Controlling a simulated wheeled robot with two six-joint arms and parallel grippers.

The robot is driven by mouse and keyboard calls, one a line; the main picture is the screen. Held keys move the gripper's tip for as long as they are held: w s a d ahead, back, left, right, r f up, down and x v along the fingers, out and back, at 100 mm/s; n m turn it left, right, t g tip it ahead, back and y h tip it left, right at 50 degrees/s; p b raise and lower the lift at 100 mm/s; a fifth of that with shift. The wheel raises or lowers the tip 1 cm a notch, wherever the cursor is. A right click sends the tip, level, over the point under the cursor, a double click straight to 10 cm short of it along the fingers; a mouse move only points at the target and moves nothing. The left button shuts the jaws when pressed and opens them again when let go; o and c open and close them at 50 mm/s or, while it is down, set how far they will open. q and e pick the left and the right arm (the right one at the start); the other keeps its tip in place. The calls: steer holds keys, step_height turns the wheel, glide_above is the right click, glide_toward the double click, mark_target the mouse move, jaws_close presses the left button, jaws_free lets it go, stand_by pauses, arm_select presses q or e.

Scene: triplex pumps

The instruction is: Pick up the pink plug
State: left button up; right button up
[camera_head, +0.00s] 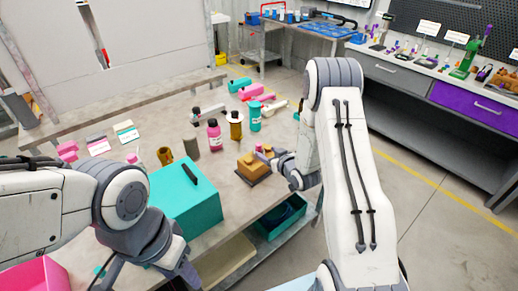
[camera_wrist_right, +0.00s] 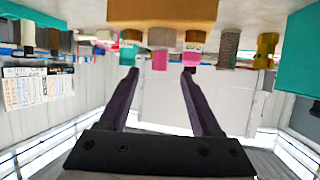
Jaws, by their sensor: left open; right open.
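Several pink things are in the head view, and I cannot tell for sure which is the plug. A pink bottle (camera_head: 214,136) stands mid-table, pink cylinders (camera_head: 250,91) lie behind it, and pink blocks (camera_head: 67,151) are at the left. My right gripper (camera_head: 267,154) is beside a tan stepped block (camera_head: 252,165). In the upside-down right wrist view, its open, empty fingers (camera_wrist_right: 160,70) point toward the tan block (camera_wrist_right: 162,12), with a pink piece (camera_wrist_right: 160,61) beyond, between the fingertips. My left wrist is at lower left; its fingers are hidden or out of frame.
A teal box (camera_head: 190,200) with a black handle stands between my arms. A teal bottle (camera_head: 255,117), a brass part (camera_head: 235,125) and a grey cylinder (camera_head: 191,147) stand nearby. A teal bin (camera_head: 280,217) is below the table edge.

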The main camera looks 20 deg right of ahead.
mark_target(260, 148)
steer(key=p+x, duration=0.2)
steer(key=x, duration=0.3)
steer(key=shift+w+a, duration=0.1)
steer(key=shift+w, duration=0.2)
steer(key=shift+w+f, duration=0.25)
steer(key=shift+w, duration=0.1)
jaws_close()
